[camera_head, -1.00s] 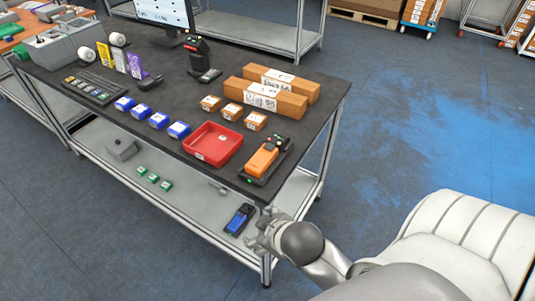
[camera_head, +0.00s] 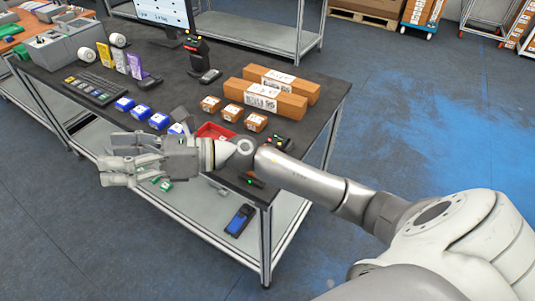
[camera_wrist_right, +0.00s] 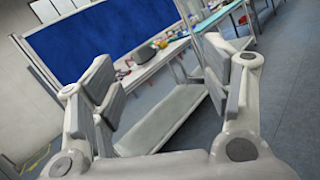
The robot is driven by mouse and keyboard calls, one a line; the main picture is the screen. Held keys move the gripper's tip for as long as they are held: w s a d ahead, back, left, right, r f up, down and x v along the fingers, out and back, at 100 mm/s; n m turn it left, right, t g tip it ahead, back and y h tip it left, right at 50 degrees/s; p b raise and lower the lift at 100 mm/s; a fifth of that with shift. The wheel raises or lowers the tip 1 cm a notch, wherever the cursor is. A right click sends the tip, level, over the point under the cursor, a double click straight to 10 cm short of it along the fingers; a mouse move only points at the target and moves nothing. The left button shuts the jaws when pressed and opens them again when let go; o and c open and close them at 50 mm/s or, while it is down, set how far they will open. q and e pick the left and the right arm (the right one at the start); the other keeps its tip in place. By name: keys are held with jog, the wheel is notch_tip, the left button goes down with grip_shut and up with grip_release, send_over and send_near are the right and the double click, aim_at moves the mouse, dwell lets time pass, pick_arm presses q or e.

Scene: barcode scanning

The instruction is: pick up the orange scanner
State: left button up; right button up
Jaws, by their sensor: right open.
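The orange scanner is hidden in the head view behind my right forearm and wrist. Only parts of its dark cradle (camera_head: 281,142) show above the arm, with the front end and its green light below it. My right gripper (camera_head: 115,163) is open and empty, to the left of the cradle, in front of the table's front edge, with its fingers pointing left. In the right wrist view the spread fingers (camera_wrist_right: 165,90) have nothing between them. My left gripper is not in view.
The red tray (camera_head: 212,131) is partly hidden behind my wrist. Small orange boxes (camera_head: 231,112), long cardboard boxes (camera_head: 265,98) and blue boxes (camera_head: 158,121) stand on the dark table. A blue handheld device (camera_head: 240,219) lies on the lower shelf. The floor to the right is clear.

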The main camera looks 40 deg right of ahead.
jog(key=w+d+f+n+g+h, duration=0.1)
jog(key=d+f+n+g+h, duration=0.5)
jog(key=d+f+n+h, duration=0.4)
jog(key=w+d+f+n+g+h, duration=0.1)
jog(key=d+f+n+g+h, duration=0.15)
jog(key=d+h, duration=1.3)
jog(key=d+f+y, duration=0.1)
jog(key=d+y, duration=0.1)
jog(key=d+f+y+p, duration=0.1)
jog(key=d+f+y, duration=0.2)
jog(key=d+y, duration=0.1)
jog(key=y, duration=0.1)
jog(key=shift+w+f+t, duration=0.1)
jog(key=shift+f+t, duration=0.25)
jog(key=shift+d+f+p, duration=0.15)
jog(key=shift+f+p, duration=0.35)
jog(key=shift+p, duration=0.05)
jog(key=f, duration=0.1)
jog(key=f+p, duration=0.1)
jog(key=f, duration=0.1)
jog(key=shift+d+f+p, duration=0.25)
jog(key=shift+d+p, duration=0.05)
jog(key=shift+d, duration=0.05)
jog(key=shift+f, duration=0.5)
jog(key=c, duration=1.3)
